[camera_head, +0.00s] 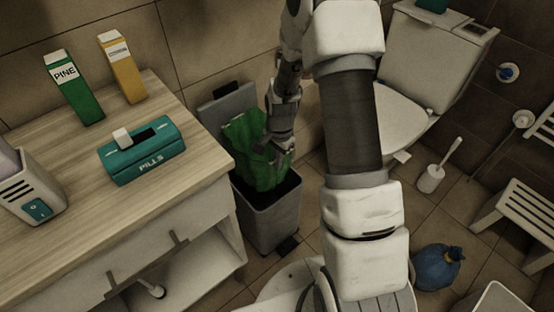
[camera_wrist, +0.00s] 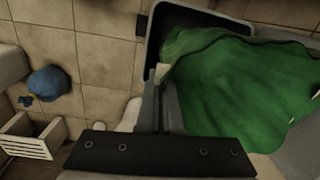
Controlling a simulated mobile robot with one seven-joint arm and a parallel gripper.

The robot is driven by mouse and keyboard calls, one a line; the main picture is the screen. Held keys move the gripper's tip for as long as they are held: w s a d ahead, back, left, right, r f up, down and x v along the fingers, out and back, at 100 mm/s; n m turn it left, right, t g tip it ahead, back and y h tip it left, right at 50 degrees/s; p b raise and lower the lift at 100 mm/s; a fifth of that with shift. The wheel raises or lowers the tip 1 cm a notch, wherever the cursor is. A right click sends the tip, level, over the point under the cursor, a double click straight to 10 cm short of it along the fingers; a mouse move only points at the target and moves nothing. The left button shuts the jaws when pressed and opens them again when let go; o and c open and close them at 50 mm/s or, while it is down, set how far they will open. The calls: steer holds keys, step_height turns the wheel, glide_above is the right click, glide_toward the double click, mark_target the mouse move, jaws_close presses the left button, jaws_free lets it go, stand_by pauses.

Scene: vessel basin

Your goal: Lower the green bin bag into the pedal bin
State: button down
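The green bin bag (camera_head: 252,150) hangs from my gripper (camera_head: 280,140) in the head view, upright and spread wide. The pedal bin (camera_head: 268,222) is grey with a dark inside, and its lid (camera_head: 228,108) stands raised behind the bag. The bag's lower end is at the bin's mouth; how far it reaches inside is unclear. In the wrist view my gripper (camera_wrist: 162,78) has its fingers together at the edge of the green bag (camera_wrist: 240,85). The bin's dark opening (camera_wrist: 165,30) shows beyond the fingertips, partly covered by the bag.
A wooden-topped counter (camera_head: 60,190) stands close left of the bin, with a teal pills box (camera_head: 142,155), cartons (camera_head: 75,90) and a toaster-like appliance (camera_head: 25,190). A toilet (camera_head: 425,65), brush (camera_head: 432,178), tied blue bag (camera_head: 437,267) and slatted stool (camera_head: 515,215) are right.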

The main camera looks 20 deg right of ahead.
mark_target(277, 175)
steer(key=shift+f+b, duration=2.45)
steer(key=shift+f, duration=1.25)
step_height(277, 175, down, 10)
steer(key=c, duration=1.5)
jaws_free()
steer(key=shift+f, duration=0.1)
steer(key=shift+c, duration=0.2)
